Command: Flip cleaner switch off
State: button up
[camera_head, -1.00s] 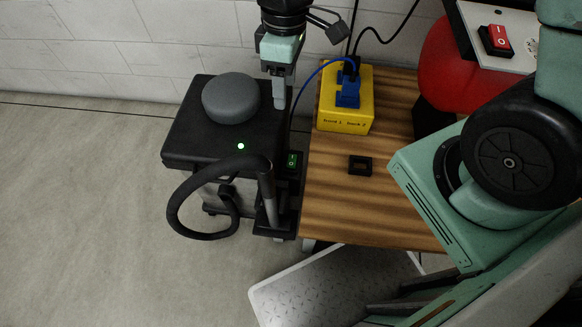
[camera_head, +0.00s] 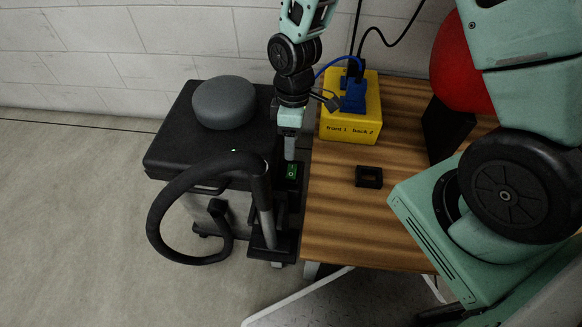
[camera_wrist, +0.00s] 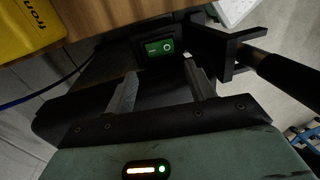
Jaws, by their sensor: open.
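The cleaner (camera_head: 168,150) is a black box on a grey base, with a round grey cap on top and a thick black hose (camera_head: 160,225) looping in front. Its green-lit rocker switch (camera_head: 292,171) is on the side facing the wooden bench. In the wrist view the switch (camera_wrist: 160,47) sits in a black housing, just beyond the fingertips and between them. My gripper (camera_head: 290,152) points down just above the switch in the head view. It is open and empty, its two fingers apart in the wrist view (camera_wrist: 160,72). Contact with the switch cannot be made out.
The wooden bench (camera_head: 340,215) stands close on the right, with a yellow box (camera_head: 350,127) holding blue plugs and a small black frame (camera_head: 369,177). The floor at left is clear.

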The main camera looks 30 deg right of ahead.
aim_at(291, 170)
jog(key=f, duration=0.2)
jog(key=f+b, duration=0.1)
jog(key=f, duration=0.2)
jog(key=s+f+b, duration=0.1)
jog(key=f, duration=0.2)
jog(key=shift+s+a, duration=0.1)
jog(key=shift+a, duration=0.3)
